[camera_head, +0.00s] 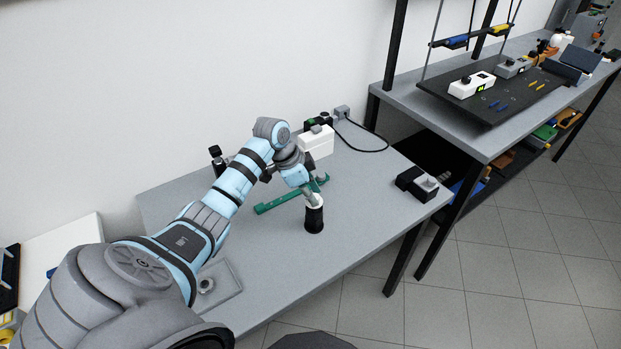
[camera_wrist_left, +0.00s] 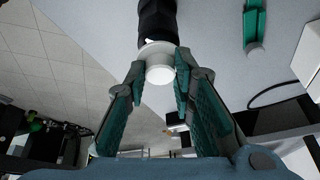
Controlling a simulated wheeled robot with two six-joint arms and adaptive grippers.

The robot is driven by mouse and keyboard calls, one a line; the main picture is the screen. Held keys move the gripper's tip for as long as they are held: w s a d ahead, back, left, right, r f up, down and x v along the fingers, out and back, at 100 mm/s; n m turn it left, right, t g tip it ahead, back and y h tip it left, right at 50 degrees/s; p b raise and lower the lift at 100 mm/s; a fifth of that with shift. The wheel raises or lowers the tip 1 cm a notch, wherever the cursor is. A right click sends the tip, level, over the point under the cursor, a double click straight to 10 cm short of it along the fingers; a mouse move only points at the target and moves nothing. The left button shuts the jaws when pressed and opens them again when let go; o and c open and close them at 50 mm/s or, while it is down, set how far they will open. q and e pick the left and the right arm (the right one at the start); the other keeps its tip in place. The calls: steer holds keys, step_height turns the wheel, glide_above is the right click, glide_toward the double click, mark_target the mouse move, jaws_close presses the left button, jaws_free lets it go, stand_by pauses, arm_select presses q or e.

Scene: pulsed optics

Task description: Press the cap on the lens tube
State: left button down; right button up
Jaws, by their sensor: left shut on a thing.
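The black lens tube (camera_head: 314,220) stands upright near the front edge of the grey bench. It also shows in the left wrist view (camera_wrist_left: 157,20). A white cap (camera_wrist_left: 157,54) with a wider flange sits in line with the tube's end and appears to meet it. Whether it is fully seated I cannot tell. My left gripper (camera_head: 311,194) is above the tube, pointing down. In the left wrist view its green fingertips (camera_wrist_left: 160,70) are shut on the cap from both sides. My right gripper is in neither view.
A green bar (camera_head: 277,203) lies behind the tube. A white box (camera_head: 317,141) stands at the back beside a black cable (camera_head: 365,147). A black holder (camera_head: 417,184) is at the right corner. A grey tray (camera_head: 227,287) lies at the front left. Bench between tube and holder is clear.

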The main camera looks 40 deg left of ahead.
arm_select(q)
steer(key=shift+f+b, duration=0.35)
steer(key=shift+f, duration=0.45)
steer(key=shift+f, duration=0.3)
steer(key=c, duration=1.3)
jaws_free()
steer(key=shift+s+a+r, duration=0.1)
steer(key=shift+a+r, duration=0.05)
steer(key=shift+r, duration=0.25)
steer(key=w+d+p+v, duration=0.1)
steer(key=p+v, duration=0.4)
steer(key=v, duration=1)
steer(key=shift+r, duration=0.3)
steer(key=shift+w+f, duration=0.1)
steer(key=shift+w, duration=0.05)
